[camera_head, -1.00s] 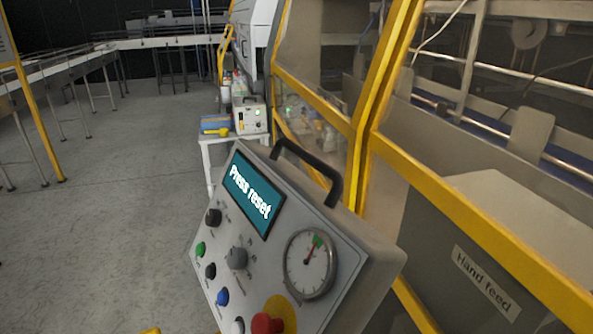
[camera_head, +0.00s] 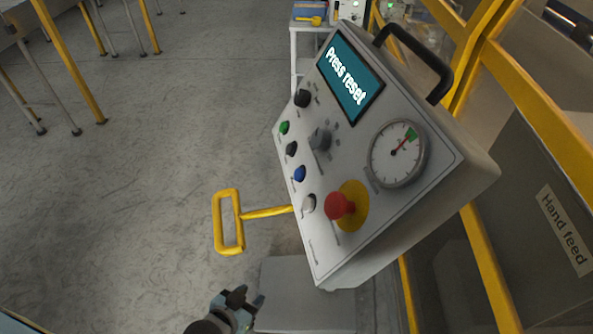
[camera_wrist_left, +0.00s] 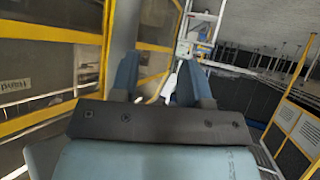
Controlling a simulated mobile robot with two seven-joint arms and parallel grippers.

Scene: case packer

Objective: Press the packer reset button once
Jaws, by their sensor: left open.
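The tilted grey control panel (camera_head: 370,240) has a screen (camera_head: 350,77) reading "Press reset". Down its left side are a green button (camera_head: 284,128), a black one (camera_head: 291,149), a blue one (camera_head: 299,174) and a white one (camera_head: 308,203). Their labels are too small to read, so I cannot tell which is reset. A red mushroom button (camera_head: 339,205) sits on a yellow disc. My left gripper (camera_head: 250,299) is below and left of the panel, apart from it. Its fingers (camera_wrist_left: 158,82) are open and empty in the left wrist view. My right gripper is out of view.
A yellow loop handle (camera_head: 228,222) sticks out left of the panel, above my left gripper. A yellow guard frame and a "Hand feed" sign (camera_head: 565,231) stand on the right. A black handle (camera_head: 425,60) tops the panel. Open floor lies left.

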